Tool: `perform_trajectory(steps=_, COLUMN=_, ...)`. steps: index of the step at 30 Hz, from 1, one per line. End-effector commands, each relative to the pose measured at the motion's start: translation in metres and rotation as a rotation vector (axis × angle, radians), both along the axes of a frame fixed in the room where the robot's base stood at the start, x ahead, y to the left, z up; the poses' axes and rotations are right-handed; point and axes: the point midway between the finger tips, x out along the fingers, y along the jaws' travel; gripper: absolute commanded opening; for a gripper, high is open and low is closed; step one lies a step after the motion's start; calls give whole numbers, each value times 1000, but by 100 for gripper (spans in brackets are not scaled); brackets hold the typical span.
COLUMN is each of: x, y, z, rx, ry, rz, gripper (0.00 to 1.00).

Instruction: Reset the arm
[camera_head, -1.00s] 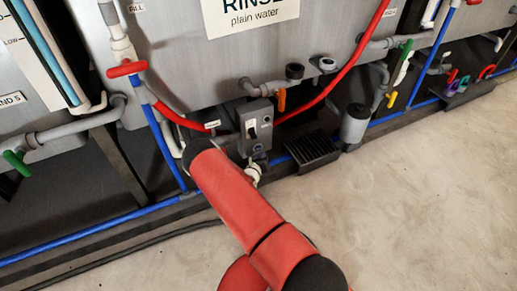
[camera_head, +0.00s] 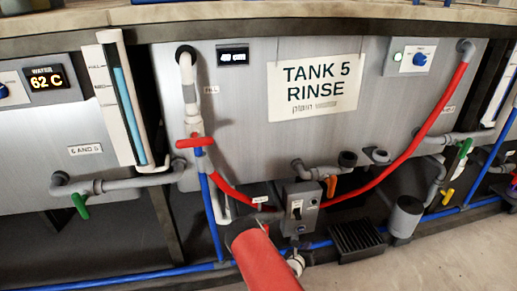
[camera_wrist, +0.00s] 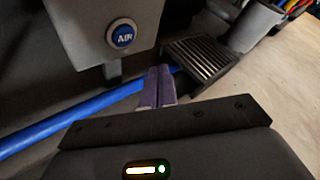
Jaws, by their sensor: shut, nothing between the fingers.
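My gripper (camera_wrist: 157,87) shows in the wrist view with its two fingers together and nothing between them. It points toward the floor area below a grey box with a blue AIR button (camera_wrist: 122,36). In the head view my red arm reaches up from the bottom edge to the grey switch box (camera_head: 300,207) under Tank 5 (camera_head: 250,120). The gripper itself is hidden there behind the arm. I cannot tell whether the fingers touch anything.
A black slatted block (camera_head: 357,238) and a grey cup-like cylinder (camera_head: 404,218) stand right of the switch box. A red hose (camera_head: 412,146), a red-handled valve (camera_head: 195,142) and blue pipes (camera_head: 212,215) run close by. Open floor (camera_head: 440,262) lies at lower right.

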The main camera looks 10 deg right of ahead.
Motion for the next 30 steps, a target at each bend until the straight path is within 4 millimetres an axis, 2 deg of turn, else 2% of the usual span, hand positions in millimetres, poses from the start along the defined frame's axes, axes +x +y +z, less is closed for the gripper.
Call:
perform_trajectory(steps=2, x=3, y=-1, z=9, rx=8, ry=-19, rz=-20, gripper=0)
perform_trajectory(steps=5, x=9, y=-5, z=39, rx=39, ry=-88, rz=-97, gripper=0)
perform_trajectory(steps=10, x=10, y=-19, z=129, rx=156, ry=-299, rz=-351, gripper=0)
perform_trajectory(steps=14, x=-6, y=-28, z=196, rx=274, ry=-463, rz=-565, gripper=0)
perform_trajectory(steps=18, x=-34, y=-30, z=258, rx=417, ry=-625, rz=-785, gripper=0)
perform_trajectory(steps=21, x=-58, y=-27, z=297, rx=530, ry=-730, rz=-935, gripper=0)
perform_trajectory(steps=26, x=-102, y=-14, z=349, rx=724, ry=-877, rz=-1163, gripper=0)
perform_trajectory(steps=30, x=-142, y=5, z=387, rx=913, ry=-983, rz=-1349, gripper=0)
